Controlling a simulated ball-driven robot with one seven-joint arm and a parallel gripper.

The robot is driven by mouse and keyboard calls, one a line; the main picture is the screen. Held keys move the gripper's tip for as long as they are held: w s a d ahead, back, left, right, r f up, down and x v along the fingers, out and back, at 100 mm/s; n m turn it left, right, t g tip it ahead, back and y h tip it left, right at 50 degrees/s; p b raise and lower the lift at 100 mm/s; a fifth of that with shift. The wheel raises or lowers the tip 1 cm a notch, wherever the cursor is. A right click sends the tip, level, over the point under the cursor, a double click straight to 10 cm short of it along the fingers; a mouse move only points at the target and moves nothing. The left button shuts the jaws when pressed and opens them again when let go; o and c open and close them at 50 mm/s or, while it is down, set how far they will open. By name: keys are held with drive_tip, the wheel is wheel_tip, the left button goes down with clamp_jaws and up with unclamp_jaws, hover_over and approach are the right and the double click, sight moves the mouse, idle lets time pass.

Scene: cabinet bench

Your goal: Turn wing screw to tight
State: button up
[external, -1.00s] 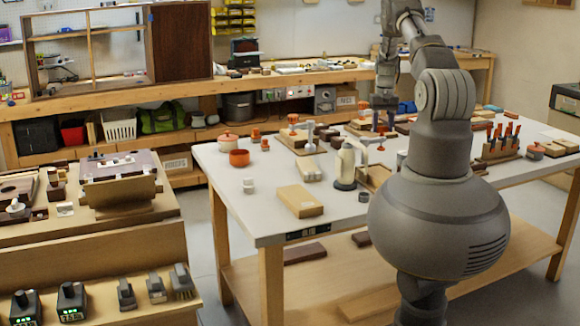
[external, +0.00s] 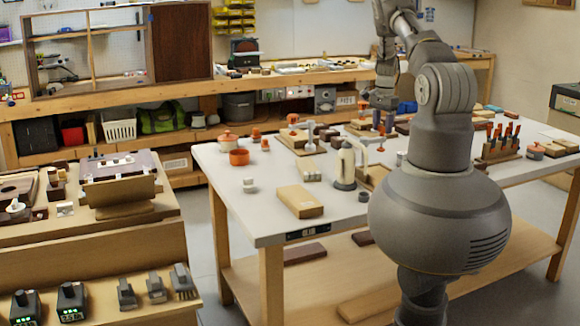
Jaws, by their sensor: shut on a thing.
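My gripper (external: 381,122) points down over the far middle of the white-topped table (external: 225,190). It is shut on a small part there, apparently the wing screw (external: 382,129), which shows as an orange-red spot at the fingertips. The part is tiny in this view, and its wings and turn angle cannot be made out. The lower fingers and what the screw sits in are partly hidden by clutter.
A cream bottle-like object (external: 346,166) and a tan box (external: 300,201) stand nearer on the table. A rack of orange-handled tools (external: 500,142) is at the right.

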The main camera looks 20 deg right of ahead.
drive_tip(key=m+p, duration=0.1)
drive_tip(key=m, duration=0.5)
drive_tip(key=shift+w+r+m, duration=0.1)
drive_tip(key=shift+r+m, duration=0.05)
drive_tip(key=shift+m, duration=0.15)
idle(0.5)
drive_tip(key=o, duration=1.1)
drive_tip(key=shift+c, duration=0.2)
wheel_tip(320, 180, up, 8)
drive_tip(key=shift+f+p, duration=0.2)
drive_tip(key=shift+p, duration=0.45)
